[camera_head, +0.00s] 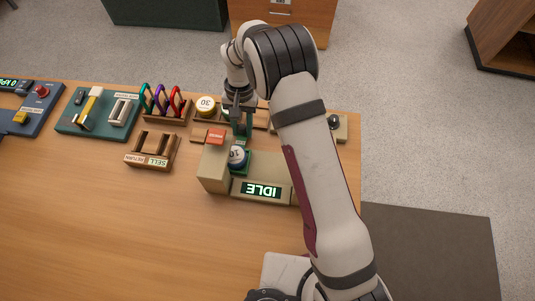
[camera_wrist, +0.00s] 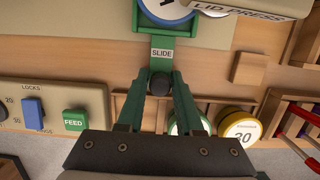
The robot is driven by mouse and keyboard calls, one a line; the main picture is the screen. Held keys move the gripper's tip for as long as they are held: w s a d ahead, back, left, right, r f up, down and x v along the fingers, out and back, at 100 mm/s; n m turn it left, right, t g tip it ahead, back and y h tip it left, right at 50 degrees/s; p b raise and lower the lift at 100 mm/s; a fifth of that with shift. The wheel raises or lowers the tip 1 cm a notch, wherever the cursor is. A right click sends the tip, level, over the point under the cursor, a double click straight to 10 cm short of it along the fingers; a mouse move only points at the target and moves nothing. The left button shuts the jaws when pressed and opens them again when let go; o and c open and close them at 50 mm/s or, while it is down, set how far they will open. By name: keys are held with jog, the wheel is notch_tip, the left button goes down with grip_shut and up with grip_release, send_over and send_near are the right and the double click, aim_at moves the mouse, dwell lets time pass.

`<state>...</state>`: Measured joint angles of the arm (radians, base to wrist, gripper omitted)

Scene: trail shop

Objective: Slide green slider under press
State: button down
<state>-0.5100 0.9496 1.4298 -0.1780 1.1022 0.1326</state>
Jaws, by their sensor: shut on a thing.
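The green slider (camera_head: 243,170) shows in the head view beside the beige lid press (camera_head: 212,172). A round blue-and-white container (camera_head: 237,156) sits on it. In the wrist view the slider (camera_wrist: 162,42) carries a SLIDE label and ends in a dark knob (camera_wrist: 160,84). My gripper (camera_wrist: 160,92) is shut on that knob, one green finger on each side. In the head view my gripper (camera_head: 240,120) is at the slider's far end. The LID PRESS block (camera_wrist: 240,6) is at the wrist view's top right edge, right of the partly cut-off container (camera_wrist: 166,8).
A yellow-rimmed container (camera_head: 206,105), ring rack (camera_head: 163,102), SELL/RETURN holder (camera_head: 152,150) and teal unit (camera_head: 97,115) stand left. The table's front left is clear.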

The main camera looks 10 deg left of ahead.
jog(key=shift+a, duration=1.6)
jog(key=c, duration=0.7)
grip_release()
notch_tip(320, 180, up, 7)
